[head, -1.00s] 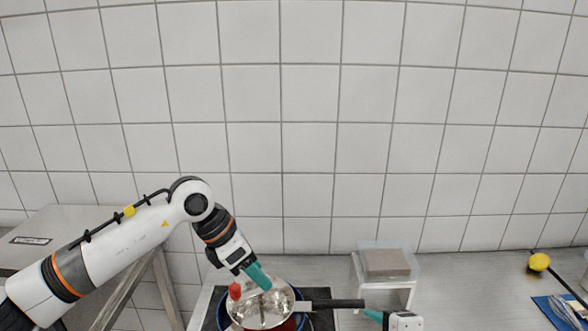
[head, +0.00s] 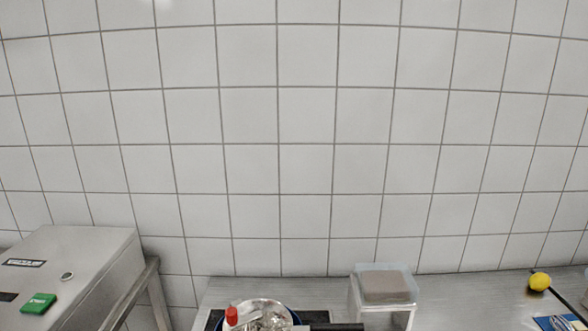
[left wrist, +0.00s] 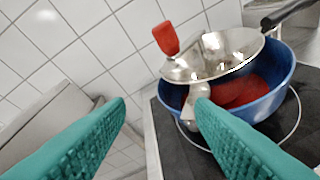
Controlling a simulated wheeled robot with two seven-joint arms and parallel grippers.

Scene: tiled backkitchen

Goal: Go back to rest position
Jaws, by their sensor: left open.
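My left gripper (left wrist: 160,108) shows in the left wrist view, its two teal fingers spread apart with nothing between them. A blue pot (left wrist: 265,108) with red contents is beyond and right of the fingers. A shiny metal utensil (left wrist: 225,55) with a red knob (left wrist: 166,38) and a black handle (left wrist: 288,12) rests tilted over the pot. In the head view, the utensil (head: 265,308) and its red knob (head: 232,316) show at the bottom edge, partly cut off. Neither arm is in the head view, and my right gripper is not seen.
The pot stands on a black hob (left wrist: 165,125). A clear box (head: 385,285) on a white stand is right of it. A yellow item (head: 540,281) lies far right.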

